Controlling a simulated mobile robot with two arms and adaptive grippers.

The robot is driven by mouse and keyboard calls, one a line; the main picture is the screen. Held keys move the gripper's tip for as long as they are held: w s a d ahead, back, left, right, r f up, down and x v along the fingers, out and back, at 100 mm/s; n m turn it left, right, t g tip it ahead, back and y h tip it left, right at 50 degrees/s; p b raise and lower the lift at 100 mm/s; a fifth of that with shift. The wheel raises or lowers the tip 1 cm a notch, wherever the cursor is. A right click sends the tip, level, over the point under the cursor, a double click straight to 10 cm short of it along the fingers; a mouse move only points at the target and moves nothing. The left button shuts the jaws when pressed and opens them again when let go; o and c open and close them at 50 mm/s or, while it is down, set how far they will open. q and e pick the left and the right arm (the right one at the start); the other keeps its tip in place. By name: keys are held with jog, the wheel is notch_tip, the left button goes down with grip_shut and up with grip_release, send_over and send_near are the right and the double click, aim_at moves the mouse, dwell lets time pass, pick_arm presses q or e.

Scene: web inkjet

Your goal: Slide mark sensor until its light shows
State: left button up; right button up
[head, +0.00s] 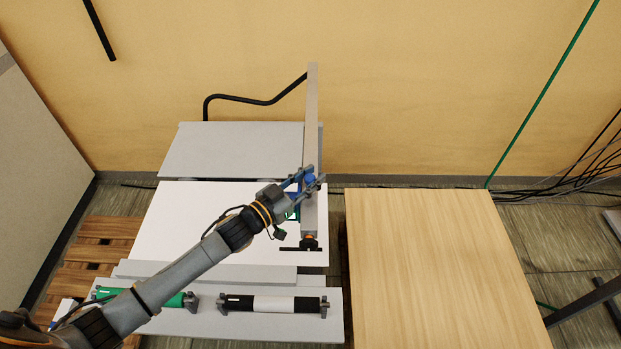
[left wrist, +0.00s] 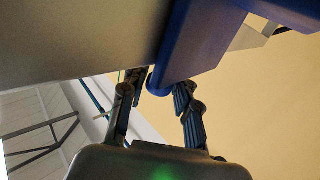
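The mark sensor (head: 309,181) is a small blue block on the long grey rail (head: 312,115), above the right edge of the white sheet. My left gripper (head: 306,183) is at the sensor, with a finger on either side of it. In the left wrist view the blue part (left wrist: 190,45) is large, and its rounded lower end lies between the fingertips (left wrist: 158,86), seemingly touching both. A green glow shows on my gripper's body in that view. I cannot make out a light on the sensor itself. My right gripper is in neither view.
The white sheet (head: 200,215) lies flat under the rail. A black-and-white roller (head: 272,304) and a green roller (head: 172,299) are at the front. A wooden tabletop (head: 430,265) stands to the right. A wooden pallet (head: 108,230) is at the left.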

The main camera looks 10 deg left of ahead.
pick_arm(q)
jog(key=shift+o, duration=0.9)
jog(key=v, duration=1.2)
jog(key=shift+s, duration=0.1)
